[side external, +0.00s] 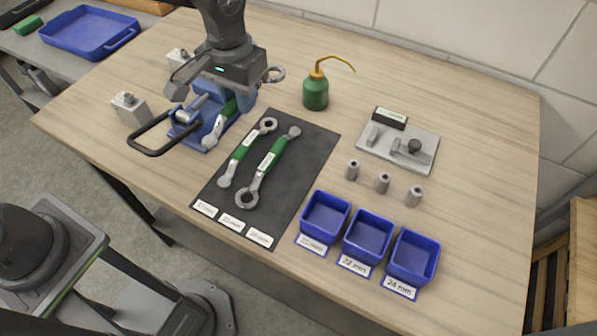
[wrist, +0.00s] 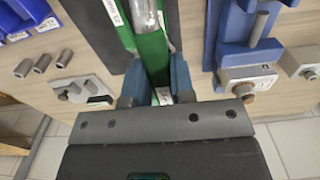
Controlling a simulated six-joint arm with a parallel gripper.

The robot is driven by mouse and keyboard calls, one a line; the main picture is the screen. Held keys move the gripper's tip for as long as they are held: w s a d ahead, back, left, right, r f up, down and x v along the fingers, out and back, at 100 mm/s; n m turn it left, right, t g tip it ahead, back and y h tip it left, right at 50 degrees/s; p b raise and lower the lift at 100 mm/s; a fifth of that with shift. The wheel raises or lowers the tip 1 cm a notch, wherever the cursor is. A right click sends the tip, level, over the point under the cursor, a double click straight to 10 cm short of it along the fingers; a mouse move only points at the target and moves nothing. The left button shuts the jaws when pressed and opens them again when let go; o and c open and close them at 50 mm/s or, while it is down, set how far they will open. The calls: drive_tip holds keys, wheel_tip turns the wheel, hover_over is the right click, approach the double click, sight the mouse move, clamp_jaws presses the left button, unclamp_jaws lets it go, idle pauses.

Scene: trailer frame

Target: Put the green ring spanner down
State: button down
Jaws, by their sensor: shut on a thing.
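My gripper (side external: 222,98) is shut on a green-handled ring spanner (side external: 228,108) near the back left of the dark mat (side external: 290,150). One steel end of this spanner points toward the near edge, and a ring end shows behind my gripper. In the wrist view, its green handle (wrist: 154,58) sits between the fingers (wrist: 155,88). Two other green-handled ring spanners lie on the mat, one left (side external: 242,150) and one right (side external: 266,165). I cannot tell whether the held spanner touches anything beneath it.
A blue fixture with a black loop handle (side external: 150,147) stands left of the held spanner. A green oil can (side external: 315,92) stands behind the mat. Blue bins (side external: 367,236), several steel sockets (side external: 382,182) and a grey plate (side external: 425,160) are to the right. The mat's right strip is bare.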

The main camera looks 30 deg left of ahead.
hover_over(295, 181)
wheel_tip(295, 181, down, 7)
drive_tip(key=shift+f, duration=2)
drive_tip(key=shift+f, duration=0.1)
drive_tip(key=c, duration=1)
unclamp_jaws()
drive_tip(key=shift+f, duration=0.1)
drive_tip(key=shift+o, duration=0.2)
wheel_tip(295, 181, up, 12)
drive_tip(key=shift+r, duration=0.2)
drive_tip(key=shift+s, duration=0.1)
